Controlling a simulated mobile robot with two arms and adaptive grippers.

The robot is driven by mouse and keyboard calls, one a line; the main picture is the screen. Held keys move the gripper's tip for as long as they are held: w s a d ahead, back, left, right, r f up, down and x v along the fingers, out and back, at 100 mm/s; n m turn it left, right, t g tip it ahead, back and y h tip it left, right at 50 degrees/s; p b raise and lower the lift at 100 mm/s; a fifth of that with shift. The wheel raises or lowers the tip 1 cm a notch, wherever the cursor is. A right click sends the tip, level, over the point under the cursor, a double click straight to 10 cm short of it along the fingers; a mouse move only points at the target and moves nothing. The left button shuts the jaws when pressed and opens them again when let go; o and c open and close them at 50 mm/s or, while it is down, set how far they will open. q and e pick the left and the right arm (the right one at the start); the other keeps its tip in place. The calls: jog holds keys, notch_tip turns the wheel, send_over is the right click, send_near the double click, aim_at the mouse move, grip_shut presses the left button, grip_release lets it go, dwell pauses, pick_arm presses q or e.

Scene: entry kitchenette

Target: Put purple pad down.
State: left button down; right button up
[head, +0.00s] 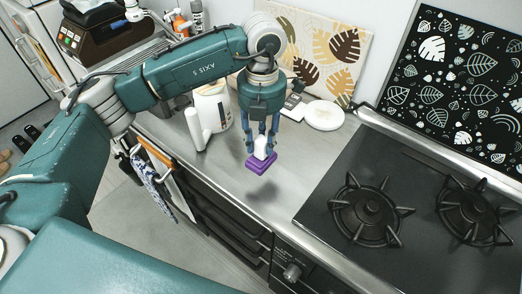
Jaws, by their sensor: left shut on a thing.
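The purple pad (262,164) is a small flat block with a white grip on top. My left gripper (261,143) points down from my green arm and is shut on the pad's white grip. The pad hangs above the grey counter (221,172), and a dark shadow lies on the counter just below it. The pad looks about level and apart from the counter. My right gripper is not in the head view.
A gas stove (397,247) with black burners stands at the right. The counter around the shadow is clear.

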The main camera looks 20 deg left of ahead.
aim_at(261, 154)
pick_arm(q)
jog(key=shift+f, duration=0.6)
notch_tip(261, 154, down, 4)
jog(key=shift+f+p, duration=0.1)
jog(key=shift+p, duration=0.45)
jog(key=shift+f, duration=0.25)
jog(key=c, duration=1.3)
grip_release()
jog(key=shift+r, duration=0.1)
